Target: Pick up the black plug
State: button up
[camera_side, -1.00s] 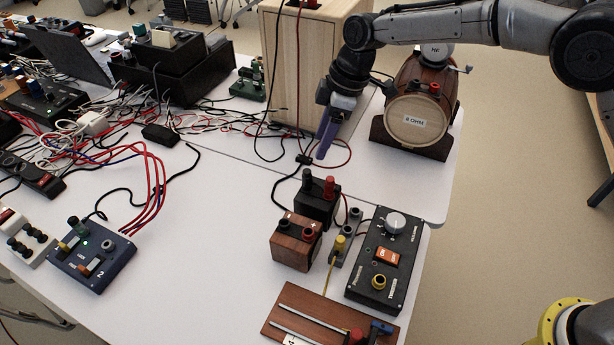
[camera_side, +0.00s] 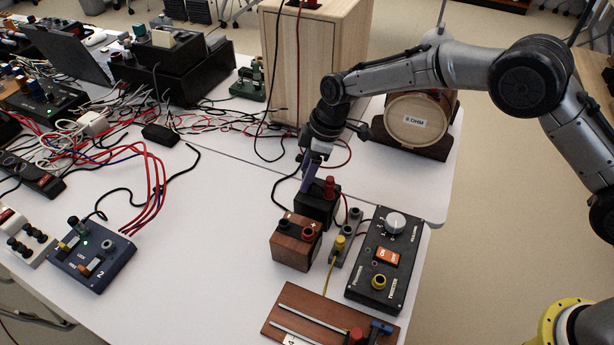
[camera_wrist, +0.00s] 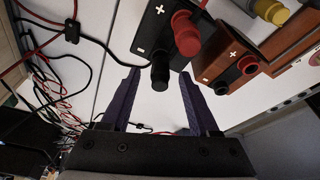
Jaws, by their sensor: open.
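The black plug (camera_wrist: 160,75) stands in the black box (camera_wrist: 152,22) marked + and −, next to a red plug (camera_wrist: 186,38). In the side view this black box (camera_side: 316,208) is near the right side of the table, and the red plug (camera_side: 330,184) shows on top. The black plug is hidden there by my purple fingers. My gripper (camera_wrist: 158,74) is open, with the black plug between its fingertips in the wrist view. In the side view my gripper (camera_side: 307,184) is just over the box's left part. I cannot tell whether the fingers touch the plug.
A wooden box with two sockets (camera_side: 296,244) stands just in front. A black panel (camera_side: 385,262) and a small grey block with a yellow plug (camera_side: 340,245) are to the right. A black cable (camera_wrist: 88,82) runs close by. A tall wooden cabinet (camera_side: 335,55) stands behind.

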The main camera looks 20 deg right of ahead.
grip_shut()
jog(key=shift+r, duration=0.2)
dwell(0.3)
